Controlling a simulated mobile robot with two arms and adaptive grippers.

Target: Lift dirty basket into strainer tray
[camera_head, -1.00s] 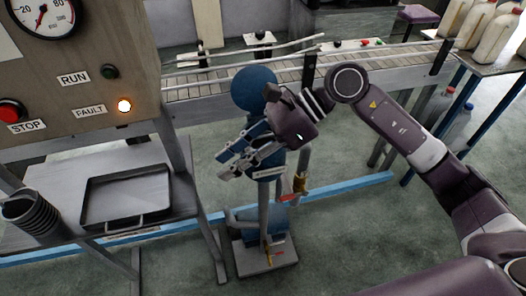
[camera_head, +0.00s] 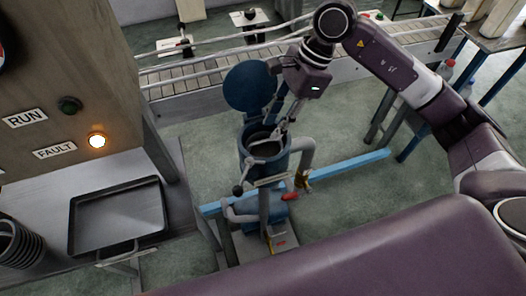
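The blue strainer housing (camera_head: 243,168) stands in the middle with its round lid (camera_head: 250,86) swung up. Its mouth is open and the inside (camera_head: 265,147) looks dark; I cannot clearly make out the dirty basket there. My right gripper (camera_head: 283,132) points down at the right part of the mouth, its fingers close to the rim. How far apart the fingers are, and whether they touch anything, is too small to tell. The black strainer tray (camera_head: 118,258) lies on the metal table at the left and looks empty. My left gripper is not in view.
A dark ribbed round basket-like thing (camera_head: 16,246) stands at the lower left beside the tray. A control panel (camera_head: 60,90) with a lit fault lamp (camera_head: 97,140) rises behind the table. A conveyor (camera_head: 200,75) runs behind the strainer. A red-handled valve (camera_head: 290,197) sits low on it.

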